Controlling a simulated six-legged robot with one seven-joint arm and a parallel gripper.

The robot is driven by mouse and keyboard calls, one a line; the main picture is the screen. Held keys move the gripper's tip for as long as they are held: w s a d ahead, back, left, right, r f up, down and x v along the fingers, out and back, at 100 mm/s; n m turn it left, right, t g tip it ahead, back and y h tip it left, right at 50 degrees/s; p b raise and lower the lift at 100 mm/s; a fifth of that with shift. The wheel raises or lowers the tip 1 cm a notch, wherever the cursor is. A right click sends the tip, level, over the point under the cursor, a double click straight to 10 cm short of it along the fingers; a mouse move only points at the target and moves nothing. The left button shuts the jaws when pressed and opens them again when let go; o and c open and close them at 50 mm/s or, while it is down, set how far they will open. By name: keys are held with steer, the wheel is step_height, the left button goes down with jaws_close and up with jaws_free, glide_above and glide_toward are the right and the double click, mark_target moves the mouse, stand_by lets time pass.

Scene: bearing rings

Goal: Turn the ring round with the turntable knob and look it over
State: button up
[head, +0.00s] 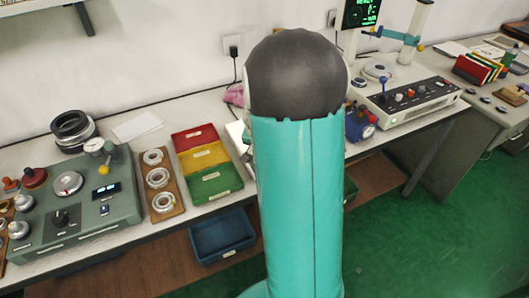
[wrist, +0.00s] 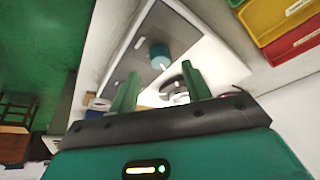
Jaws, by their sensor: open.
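My gripper (wrist: 160,72) is open, its two green fingers apart in the wrist view. Beyond the fingertips is a teal round knob (wrist: 160,54) standing on a grey and white surface. A dark and silver round part (wrist: 174,88) shows near the right finger, partly hidden by it; I cannot tell whether it is the ring or part of the turntable. Neither finger clearly touches anything. In the head view my arm hides my gripper and the place in front of it. Three silver rings (head: 157,178) lie on a wooden board at the left.
Red (head: 193,137), yellow and green trays stand left of my arm. A grey-green gauge box (head: 120,205) is at the far left, with dark rings (head: 73,130) behind it. A white control box (head: 415,100) is at the right. A blue bin (head: 222,236) sits below the bench.

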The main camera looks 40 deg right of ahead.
steer(key=v, duration=1)
steer(key=s+a+r+n+t+y, duration=0.1)
steer(key=s+a+r+n, duration=0.2)
steer(key=a, duration=0.6)
steer(key=s+a+r+n+t+y, duration=0.1)
steer(key=s+a+r+n, duration=0.3)
steer(key=a, duration=0.5)
steer(key=s+a+r+n+y, duration=0.1)
steer(key=s+a+r+n, duration=0.3)
steer(key=s+a, duration=0.3)
steer(key=shift+a+n+t+y, duration=0.3)
steer(key=shift+a+t, duration=0.1)
steer(key=shift+a, duration=0.5)
steer(key=shift+w, duration=0.1)
